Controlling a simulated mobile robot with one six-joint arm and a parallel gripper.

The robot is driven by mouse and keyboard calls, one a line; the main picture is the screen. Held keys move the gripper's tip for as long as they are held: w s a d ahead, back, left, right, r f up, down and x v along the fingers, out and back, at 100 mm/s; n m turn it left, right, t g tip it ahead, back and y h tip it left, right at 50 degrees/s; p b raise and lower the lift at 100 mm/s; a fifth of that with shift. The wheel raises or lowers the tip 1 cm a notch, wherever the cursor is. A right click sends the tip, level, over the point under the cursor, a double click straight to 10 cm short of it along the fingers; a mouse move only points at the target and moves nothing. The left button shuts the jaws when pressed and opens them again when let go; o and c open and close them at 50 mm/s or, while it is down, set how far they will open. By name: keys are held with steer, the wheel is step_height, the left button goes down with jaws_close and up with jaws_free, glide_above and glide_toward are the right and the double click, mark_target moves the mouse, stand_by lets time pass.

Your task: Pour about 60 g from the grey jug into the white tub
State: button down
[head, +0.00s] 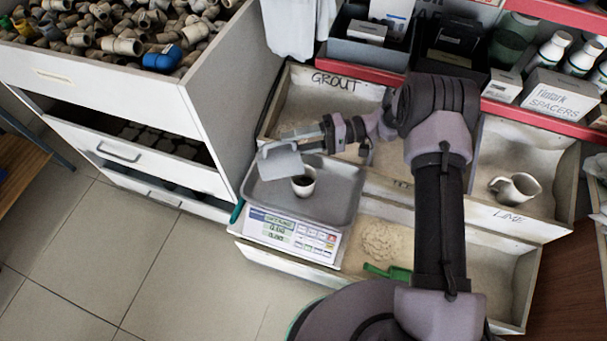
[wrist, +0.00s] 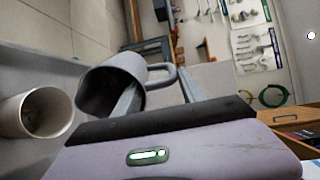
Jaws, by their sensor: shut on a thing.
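The grey jug (head: 280,162) is off the surface, above and just left of the white tub (head: 303,184). My gripper (head: 318,146) is shut on its handle. In the wrist view the grey jug (wrist: 106,88) shows its dark open mouth, and its handle is between the fingers of my gripper (wrist: 160,88). The jug looks tilted; I see no stream from it. The tub stands upright on the scale's grey pan and shows at the left of the wrist view (wrist: 36,114). Its inside looks dark; contents cannot be told.
The scale (head: 292,232) has a lit display, its digits too small to read surely. Wooden bins marked GROUT (head: 335,98) and LIME (head: 510,232) lie around it. A green scoop (head: 388,271) and another jug (head: 515,188) are in bins. A white drawer cabinet (head: 110,95) stands left.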

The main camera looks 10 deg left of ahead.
mark_target(263, 157)
steer(key=shift+w+d+g+y, duration=0.25)
steer(key=shift+w+d+y, duration=0.05)
steer(key=shift+d+y, duration=0.25)
steer(key=shift+w+d+g+y, duration=0.25)
steer(key=shift+d+y, duration=0.2)
steer(key=shift+d, duration=0.1)
stand_by(1.7)
steer(key=shift+r, duration=0.1)
steer(key=a+h, duration=0.1)
steer(key=s+a+t+h, duration=0.1)
steer(key=s+a+h, duration=0.1)
steer(key=shift+a, duration=0.4)
steer(key=shift+a+f+t, duration=0.15)
steer(key=shift+f+t, duration=0.15)
steer(key=s+a+f+t+h, duration=0.1)
steer(key=a+h, duration=0.1)
steer(key=s+a+f+t+h, duration=0.1)
steer(key=a+f+h, duration=0.1)
steer(key=s+a+f+t+h, duration=0.1)
steer(key=a+h, duration=0.2)
steer(key=shift+s+f, duration=0.35)
steer(key=shift+f, duration=0.05)
steer(key=s+a+f+t+h+p, duration=0.2)
steer(key=a+h+p, duration=0.5)
steer(key=p, duration=0.4)
steer(key=shift+s+a+f+t, duration=0.3)
steer(key=shift+s+a+t, duration=0.1)
steer(key=shift+s+t, duration=0.5)
